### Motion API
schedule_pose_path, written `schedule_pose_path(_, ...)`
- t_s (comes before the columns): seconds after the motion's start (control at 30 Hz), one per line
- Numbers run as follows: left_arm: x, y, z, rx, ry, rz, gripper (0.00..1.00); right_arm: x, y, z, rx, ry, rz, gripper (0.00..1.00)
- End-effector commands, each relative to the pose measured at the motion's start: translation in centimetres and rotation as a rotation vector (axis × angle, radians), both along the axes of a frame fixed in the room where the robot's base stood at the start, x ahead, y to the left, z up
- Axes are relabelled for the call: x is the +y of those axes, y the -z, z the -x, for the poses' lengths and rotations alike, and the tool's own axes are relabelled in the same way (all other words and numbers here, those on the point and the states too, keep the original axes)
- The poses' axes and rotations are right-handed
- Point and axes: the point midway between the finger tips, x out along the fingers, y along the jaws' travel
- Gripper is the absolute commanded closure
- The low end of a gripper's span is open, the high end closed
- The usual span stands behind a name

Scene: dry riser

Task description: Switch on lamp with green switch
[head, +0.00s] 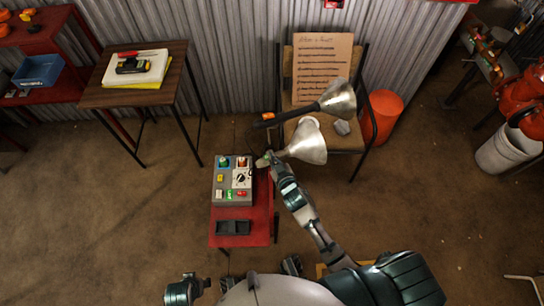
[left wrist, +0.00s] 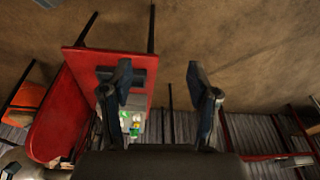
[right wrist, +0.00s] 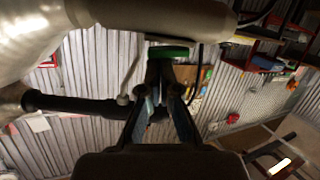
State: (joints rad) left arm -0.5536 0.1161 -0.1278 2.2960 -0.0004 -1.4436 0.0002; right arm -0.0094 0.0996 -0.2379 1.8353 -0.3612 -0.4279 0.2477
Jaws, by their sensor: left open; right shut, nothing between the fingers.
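In the right wrist view, a green disc-like part (right wrist: 168,52), seemingly the switch, sits under the near lamp's pale body (right wrist: 170,14). My right gripper (head: 264,160) is shut and empty at the near lamp's left end. Its tips (right wrist: 160,62) are right by the green part; I cannot tell whether they touch. My left gripper (left wrist: 158,68) is open and empty, with the red table beyond it.
A grey control box (head: 233,198) with coloured buttons and a knob stands on a red table (head: 228,241), close left of my right gripper. A chair (head: 350,140) bears a cardboard sign (head: 322,60). An orange bin (head: 384,112) stands right.

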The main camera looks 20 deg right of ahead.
Motion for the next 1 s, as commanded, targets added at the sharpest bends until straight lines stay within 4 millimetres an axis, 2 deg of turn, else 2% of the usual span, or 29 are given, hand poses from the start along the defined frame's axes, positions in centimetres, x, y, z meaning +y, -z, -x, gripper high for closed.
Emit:
schedule_pose_path(0.43, 0.0, 0.0, -0.1, 0.0, 0.0, -0.001, 0.4, -0.2, 0.3, 0.0, 0.003, 0.001, -0.016, 1.0)
schedule_pose_path(0.57, -0.1, 2.1, -0.2, 0.009, 0.002, -0.001, 0.4, -0.5, 0.6, -0.1, 0.014, 0.0, -0.097, 1.0)
schedule_pose_path(0.77, -0.2, 6.5, -0.2, 0.019, 0.006, -0.002, 0.4, -0.8, 1.1, -0.1, 0.037, 0.002, -0.232, 1.0)
schedule_pose_path(1.0, -0.2, 6.7, -0.1, 0.019, 0.006, -0.002, 0.4, -0.7, 1.7, 0.1, 0.043, 0.002, -0.227, 1.0)
